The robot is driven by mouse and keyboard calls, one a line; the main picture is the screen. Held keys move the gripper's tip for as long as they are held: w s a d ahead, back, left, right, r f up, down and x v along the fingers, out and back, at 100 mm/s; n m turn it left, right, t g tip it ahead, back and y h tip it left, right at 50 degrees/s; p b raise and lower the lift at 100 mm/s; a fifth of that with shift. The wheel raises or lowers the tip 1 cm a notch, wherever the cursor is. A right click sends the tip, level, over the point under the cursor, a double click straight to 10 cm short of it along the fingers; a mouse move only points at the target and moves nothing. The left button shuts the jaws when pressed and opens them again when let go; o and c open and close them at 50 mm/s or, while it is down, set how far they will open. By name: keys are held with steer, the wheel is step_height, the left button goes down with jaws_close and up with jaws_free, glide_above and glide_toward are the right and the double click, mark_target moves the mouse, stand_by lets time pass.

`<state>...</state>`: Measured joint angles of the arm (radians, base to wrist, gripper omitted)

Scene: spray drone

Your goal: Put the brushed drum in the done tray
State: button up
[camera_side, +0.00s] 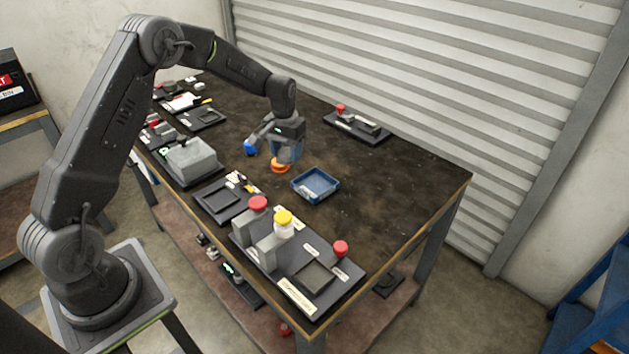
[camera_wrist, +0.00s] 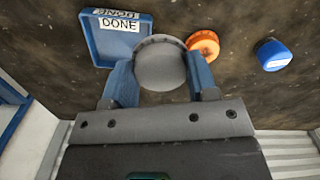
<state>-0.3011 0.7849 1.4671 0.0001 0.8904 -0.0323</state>
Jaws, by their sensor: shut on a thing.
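My gripper (camera_side: 284,153) is shut on a grey, round-topped drum, apparently the brushed drum. In the wrist view the drum (camera_wrist: 160,66) sits between the two blue fingers of my gripper (camera_wrist: 160,76). In the side view the fingers largely hide it. The done tray is a shallow blue square tray (camera_side: 316,196) on the table, to the right of and nearer the camera than my gripper. In the wrist view the tray (camera_wrist: 96,45), with its DONE label, shows beside the drum, which overlaps its edge in the picture. The tray floor that shows looks empty.
An orange round piece (camera_side: 281,167) is close by my gripper, and a blue-capped piece (camera_side: 249,148) is to its left. A grey block (camera_side: 191,158) and a dark fixture board with red and yellow knobs (camera_side: 318,275) line the near side.

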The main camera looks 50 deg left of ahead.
glide_above(314, 188)
step_height(314, 188, down, 5)
steer(key=shift+w+r, duration=0.15)
steer(key=shift+f, duration=1.95)
steer(key=shift+f, duration=0.1)
steer(key=o, duration=0.7)
steer(key=shift+c, duration=0.2)
